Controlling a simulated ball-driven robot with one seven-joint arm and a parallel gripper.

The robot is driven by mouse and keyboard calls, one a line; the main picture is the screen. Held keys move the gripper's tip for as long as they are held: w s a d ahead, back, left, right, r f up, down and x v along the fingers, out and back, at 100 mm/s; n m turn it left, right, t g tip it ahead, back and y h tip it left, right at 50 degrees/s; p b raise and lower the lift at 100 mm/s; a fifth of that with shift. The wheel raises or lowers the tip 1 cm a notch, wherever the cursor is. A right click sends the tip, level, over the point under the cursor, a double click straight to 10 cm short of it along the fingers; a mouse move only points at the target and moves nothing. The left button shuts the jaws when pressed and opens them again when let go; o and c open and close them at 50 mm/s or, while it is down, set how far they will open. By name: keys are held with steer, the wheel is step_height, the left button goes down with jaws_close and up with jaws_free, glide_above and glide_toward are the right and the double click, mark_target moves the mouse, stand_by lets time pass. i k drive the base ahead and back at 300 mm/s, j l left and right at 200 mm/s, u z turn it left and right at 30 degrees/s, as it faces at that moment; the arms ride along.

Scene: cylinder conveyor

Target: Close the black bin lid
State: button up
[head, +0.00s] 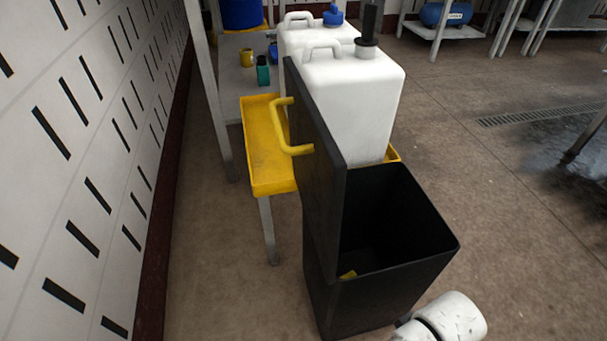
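The black bin (375,300) stands on the floor in the lower middle of the head view. Its top is open and its dark inside shows, with a small yellow thing (347,275) low inside. The black bin lid (318,165) stands upright along the bin's left side. A yellow handle (290,140) sticks out from the lid's left face. A white rounded part of my arm shows at the bottom edge, close to the bin's front right. My gripper's fingers are not in view.
A yellow tray table (265,165) with white canisters (350,100) stands right behind the bin and lid. A slotted white wall (75,160) runs along the left. Open floor (510,200) lies to the right, with a drain grate (535,115).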

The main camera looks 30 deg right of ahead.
mark_target(320, 169)
steer(key=i+j, duration=0.1)
steer(key=j, duration=0.35)
steer(key=i+j, duration=0.1)
steer(key=j, duration=0.3)
steer(key=i+j, duration=0.1)
steer(key=j, duration=0.35)
